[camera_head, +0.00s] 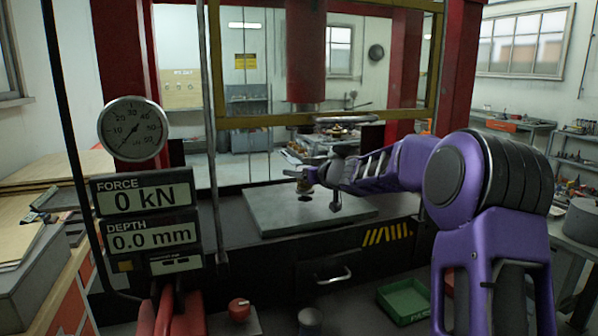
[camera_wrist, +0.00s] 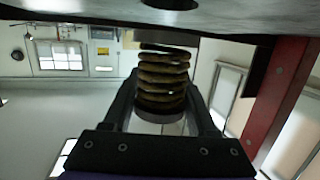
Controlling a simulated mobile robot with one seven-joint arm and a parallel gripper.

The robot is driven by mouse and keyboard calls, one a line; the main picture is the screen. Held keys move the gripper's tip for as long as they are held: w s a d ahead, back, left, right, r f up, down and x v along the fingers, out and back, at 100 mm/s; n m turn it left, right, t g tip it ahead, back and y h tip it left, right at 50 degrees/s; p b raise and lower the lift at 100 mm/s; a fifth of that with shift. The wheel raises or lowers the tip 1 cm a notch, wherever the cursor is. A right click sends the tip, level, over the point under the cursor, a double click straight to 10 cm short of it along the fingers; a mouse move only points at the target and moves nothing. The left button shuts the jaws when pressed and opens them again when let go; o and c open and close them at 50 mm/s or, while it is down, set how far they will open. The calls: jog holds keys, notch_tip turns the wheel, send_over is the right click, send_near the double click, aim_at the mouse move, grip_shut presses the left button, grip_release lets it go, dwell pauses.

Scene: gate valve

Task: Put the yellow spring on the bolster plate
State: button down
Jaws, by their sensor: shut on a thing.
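The yellow spring (camera_wrist: 163,80), dark yellow-brown in this light, is between the fingers of my gripper (camera_wrist: 163,105) in the wrist view. The fingers are shut on its lower part as pictured, near a grey ring-like end. In the head view my gripper (camera_head: 314,187) is over the bolster plate (camera_head: 275,218), a flat grey slab on the press bed. The spring is small and mostly hidden there. A grey surface with a dark hole (camera_wrist: 172,4) crosses the top of the wrist view, close to the spring's free end. I cannot tell whether they touch.
The red press ram (camera_head: 306,60) hangs above the plate. A yellow frame (camera_head: 260,121) crosses the press opening. A gauge (camera_head: 133,128) and a display reading 0 kN (camera_head: 147,197) stand at left. A green tray (camera_head: 405,301) is at front right. Much of the plate is bare.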

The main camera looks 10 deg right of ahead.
jog(key=shift+s+f, duration=0.1)
jog(key=shift+f, duration=0.5)
jog(key=shift+c, duration=1)
grip_release()
jog(key=shift+f, duration=0.3)
jog(key=shift+s+d+r, duration=0.1)
jog(key=shift+d+r, duration=0.05)
jog(key=shift+r, duration=0.5)
jog(key=v, duration=1.1)
jog(key=shift+s+d+r, duration=0.15)
jog(key=shift+s+r, duration=0.15)
jog(key=shift+r, duration=0.1)
